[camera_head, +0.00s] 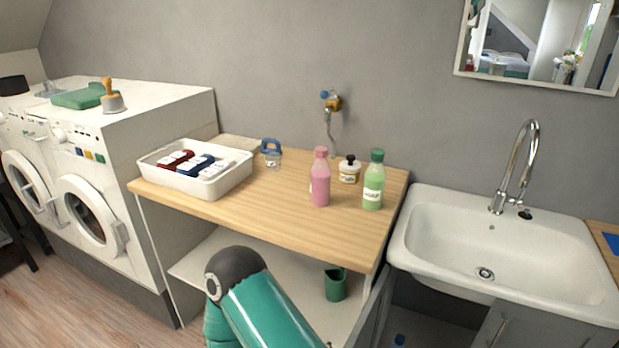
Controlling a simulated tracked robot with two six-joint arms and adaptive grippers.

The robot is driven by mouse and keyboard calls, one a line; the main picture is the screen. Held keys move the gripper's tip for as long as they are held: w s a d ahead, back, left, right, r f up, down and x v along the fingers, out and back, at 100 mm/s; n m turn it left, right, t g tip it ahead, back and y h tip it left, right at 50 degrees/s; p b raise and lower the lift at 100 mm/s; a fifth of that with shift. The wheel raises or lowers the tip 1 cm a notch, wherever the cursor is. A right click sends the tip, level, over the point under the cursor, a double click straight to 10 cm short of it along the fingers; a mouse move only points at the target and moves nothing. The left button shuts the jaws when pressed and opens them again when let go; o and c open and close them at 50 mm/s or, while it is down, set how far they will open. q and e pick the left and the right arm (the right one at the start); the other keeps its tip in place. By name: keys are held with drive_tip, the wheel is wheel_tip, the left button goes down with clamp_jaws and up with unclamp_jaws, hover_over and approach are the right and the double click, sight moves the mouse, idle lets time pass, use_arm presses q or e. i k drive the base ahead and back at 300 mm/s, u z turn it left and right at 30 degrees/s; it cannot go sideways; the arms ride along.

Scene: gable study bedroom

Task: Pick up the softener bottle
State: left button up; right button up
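A pink bottle (320,178) with a pink cap stands upright on the wooden counter (270,205). A green bottle (373,181) with a dark green cap stands upright to its right, near the counter's right end. A small white jar (349,170) with a black lid and a yellow band stands between and slightly behind them. One of my teal arms shows at the bottom, in front of the counter. Neither of my grippers is in view.
A white tray (146,173) with red, blue and white packs stands at the counter's left. A blue-topped clear container (271,153) is behind. A wall tap (332,103) hangs above. A sink (420,258) is right, washing machines left. The counter's front middle is clear.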

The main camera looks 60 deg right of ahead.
sight(320, 169)
drive_tip(key=u, duration=0.15)
drive_tip(key=i, duration=1.8)
drive_tip(key=z, duration=5.6)
drive_tip(key=k, duration=0.1)
drive_tip(key=u, duration=3.05)
drive_tip(key=k, duration=0.45)
drive_tip(key=z, duration=0.2)
drive_tip(key=i, duration=0.45)
drive_tip(key=u, duration=0.15)
